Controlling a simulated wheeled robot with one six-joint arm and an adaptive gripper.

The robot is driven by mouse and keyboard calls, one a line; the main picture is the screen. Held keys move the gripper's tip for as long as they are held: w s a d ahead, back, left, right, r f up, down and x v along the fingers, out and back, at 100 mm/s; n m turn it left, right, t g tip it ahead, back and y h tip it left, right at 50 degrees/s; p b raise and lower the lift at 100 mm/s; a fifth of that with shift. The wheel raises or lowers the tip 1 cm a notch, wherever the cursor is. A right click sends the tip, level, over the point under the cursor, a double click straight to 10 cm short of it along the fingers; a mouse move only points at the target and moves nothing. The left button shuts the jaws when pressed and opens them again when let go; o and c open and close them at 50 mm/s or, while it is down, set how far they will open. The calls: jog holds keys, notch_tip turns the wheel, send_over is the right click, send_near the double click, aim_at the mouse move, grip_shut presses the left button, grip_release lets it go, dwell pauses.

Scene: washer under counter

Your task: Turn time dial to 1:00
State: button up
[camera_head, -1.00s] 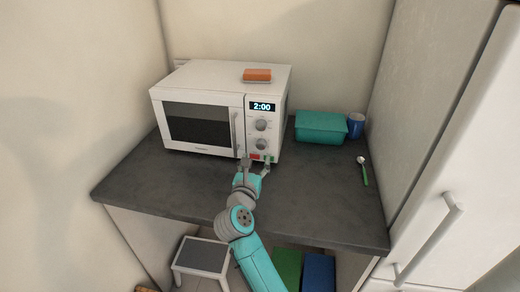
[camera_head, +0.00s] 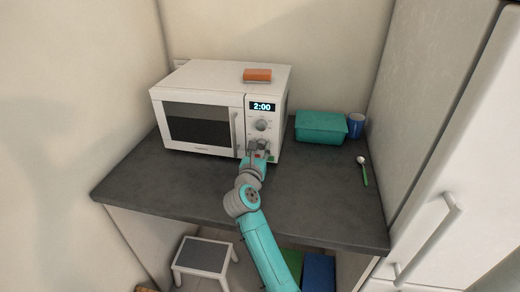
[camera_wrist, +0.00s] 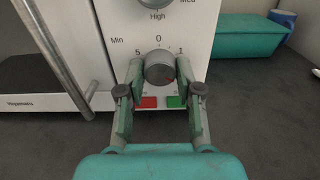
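The white microwave (camera_head: 205,87) stands on the counter, and its display (camera_head: 262,106) reads 2:00. The time dial (camera_wrist: 159,67) is the lower grey knob, marked Min with 0, 1 and 5 around it. My gripper (camera_wrist: 160,72) is open, with one finger on each side of this dial. I cannot tell whether the fingers touch it. In the head view my gripper (camera_head: 260,147) partly hides the lower dial. The upper dial (camera_head: 261,125) is clear above it, with High and Med labels in the wrist view.
Red (camera_wrist: 149,102) and green (camera_wrist: 174,101) buttons sit just below the dial. The door handle (camera_wrist: 55,55) is close on the left. A teal container (camera_head: 321,127), blue cup (camera_head: 355,126) and green-handled spoon (camera_head: 364,171) are to the right.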

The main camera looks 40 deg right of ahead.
grip_shut()
jog(key=n, duration=0.5)
jog(key=shift+n, duration=0.4)
jog(key=n, duration=0.6)
jog(key=shift+s, duration=0.1)
dwell(0.3)
jog(key=o, duration=0.9)
grip_release()
